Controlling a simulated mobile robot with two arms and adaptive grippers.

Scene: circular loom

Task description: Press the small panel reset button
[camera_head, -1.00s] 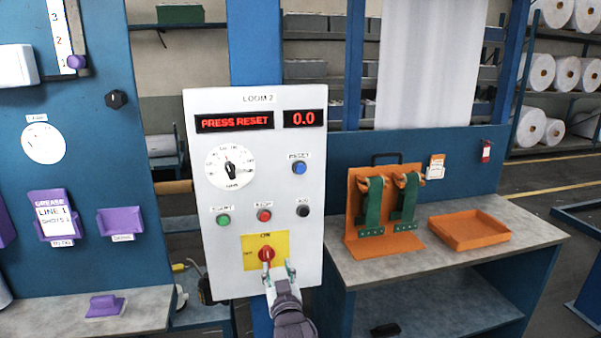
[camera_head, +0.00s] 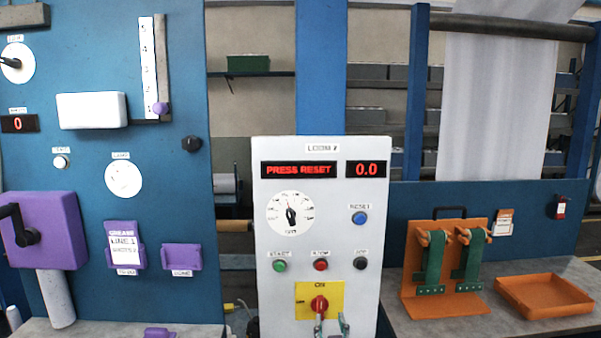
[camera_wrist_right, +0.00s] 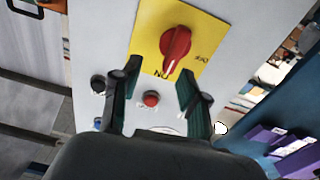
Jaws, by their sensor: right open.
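The white control panel (camera_head: 338,236) stands upright in the middle of the head view. Its blue reset button (camera_head: 359,218) sits under the "RESET" label on the right side; a small blue button (camera_wrist_right: 98,123) also shows at the left in the right wrist view. The display (camera_head: 298,170) reads "PRESS RESET", beside one reading 0.0. The red rotary switch (camera_head: 319,304) on its yellow plate points to ON. My right gripper (camera_head: 332,320) is open and empty in front of the switch's lower part; its two fingers (camera_wrist_right: 152,80) flank the switch in the wrist view. My left gripper is not in view.
Green (camera_head: 280,266), red (camera_head: 320,264) and black (camera_head: 361,263) buttons line the panel below the dial (camera_head: 291,213). To the right, an orange stand (camera_head: 446,303) and orange tray (camera_head: 545,297) sit on a grey bench. A blue board with purple holders (camera_head: 181,257) stands left.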

